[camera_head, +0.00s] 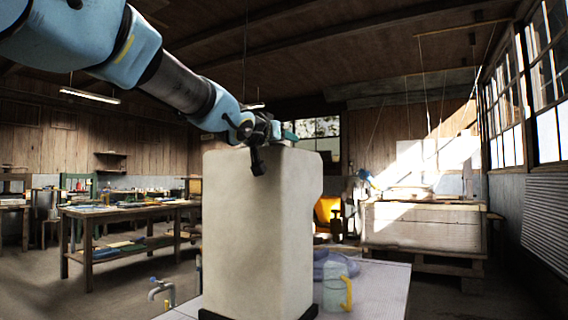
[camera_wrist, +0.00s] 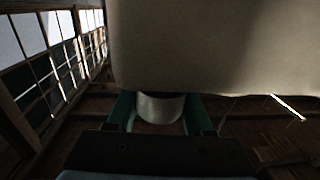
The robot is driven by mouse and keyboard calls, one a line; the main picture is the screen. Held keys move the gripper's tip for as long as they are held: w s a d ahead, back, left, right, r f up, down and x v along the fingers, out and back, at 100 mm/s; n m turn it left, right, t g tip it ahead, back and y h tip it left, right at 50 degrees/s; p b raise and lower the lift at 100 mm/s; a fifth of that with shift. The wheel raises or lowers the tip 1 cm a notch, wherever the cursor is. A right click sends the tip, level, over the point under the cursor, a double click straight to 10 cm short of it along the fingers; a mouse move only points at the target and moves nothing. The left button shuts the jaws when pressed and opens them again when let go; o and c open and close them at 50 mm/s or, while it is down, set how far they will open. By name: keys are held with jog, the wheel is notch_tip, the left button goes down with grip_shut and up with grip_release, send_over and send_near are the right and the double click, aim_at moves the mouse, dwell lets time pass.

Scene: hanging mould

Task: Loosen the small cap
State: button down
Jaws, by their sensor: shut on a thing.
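A large pale block-shaped mould (camera_head: 258,235) stands upright on a white table in the middle of the head view. Its side fills the top of the wrist view (camera_wrist: 220,45). My gripper (camera_head: 287,134) is at the mould's top, behind its upper edge in the head view. In the wrist view my gripper (camera_wrist: 159,114) has its two green fingers on either side of the small cap (camera_wrist: 160,104), a pale round piece against the mould's edge. The fingers are shut on it. The cap is hidden in the head view.
A clear jug with a yellow handle (camera_head: 337,287) stands on the white table (camera_head: 385,285) right of the mould, with a purple coiled hose (camera_head: 327,262) behind it. A metal tap (camera_head: 161,291) is at the left. A wooden workbench (camera_head: 125,212) stands farther back left.

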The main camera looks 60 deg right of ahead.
jog(key=f+n+t+b, duration=0.1)
jog(key=t+b, duration=0.1)
jog(key=b, duration=0.3)
jog(key=n+t+b, duration=0.1)
jog(key=b, duration=0.2)
jog(key=shift+w+r+t+y, duration=0.1)
jog(key=shift+t+y, duration=0.2)
jog(key=shift+y, duration=0.1)
jog(key=b, duration=0.1)
jog(key=n+t+b, duration=0.1)
jog(key=t+b, duration=0.1)
jog(key=shift+w+a+r+n+y, duration=0.1)
jog(key=shift+w+r+n+y, duration=0.2)
jog(key=shift+n+y, duration=0.1)
jog(key=shift+w+a+r+n+t+y+b, duration=0.15)
jog(key=shift+n+t+y+b, duration=0.3)
jog(key=shift+t+b, duration=0.45)
jog(key=shift+w+r+n+t, duration=0.1)
jog(key=shift+n+t, duration=0.15)
jog(key=shift+t, duration=0.05)
jog(key=shift+c, duration=1.4)
grip_release()
